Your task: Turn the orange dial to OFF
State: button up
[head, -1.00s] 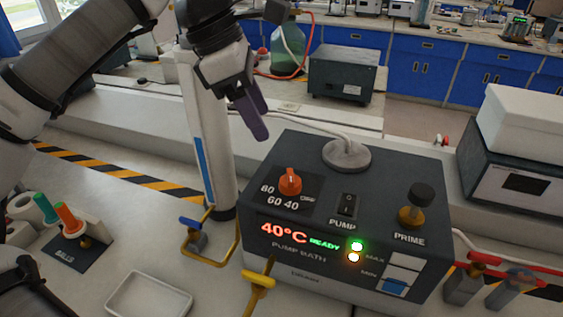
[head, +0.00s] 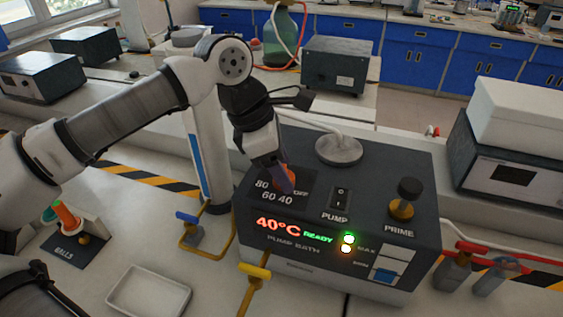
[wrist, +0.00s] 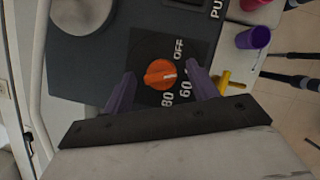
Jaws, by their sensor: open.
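The orange dial (head: 281,171) is on top of the dark pump bath box (head: 400,170), partly hidden behind a purple finger in the head view. The lit display (head: 279,226) reads 40°C READY. My gripper (head: 286,182) is right at the dial, pointing down. In the wrist view my gripper (wrist: 160,77) is open, one purple finger on each side of the dial, with a gap showing around it.
The PUMP switch (head: 341,197) and the PRIME knob (head: 403,200) stand right of the dial. A hose fitting (head: 339,150) rises behind it.

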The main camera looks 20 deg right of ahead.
jog(key=c, duration=1)
jog(key=shift+f+b, duration=0.1)
jog(key=shift+b, duration=0.3)
jog(key=shift+f+n+t+b, duration=0.2)
jog(key=shift+n+t+b, duration=0.2)
jog(key=shift+n+b, duration=0.7)
jog(key=shift+n+t+b, duration=0.3)
jog(key=shift+n+b, duration=0.4)
jog(key=shift+b, duration=0.45)
jog(key=n+t+b, duration=0.1)
jog(key=n+b, duration=0.2)
jog(key=shift+s+r+n+b, duration=0.1)
jog(key=shift+n+b, duration=0.2)
jog(key=shift+n, duration=0.1)
jog(key=shift+r+n+t+y+b, duration=0.15)
jog(key=shift+n+t+y+b, duration=0.35)
jog(key=shift+n, duration=0.3)
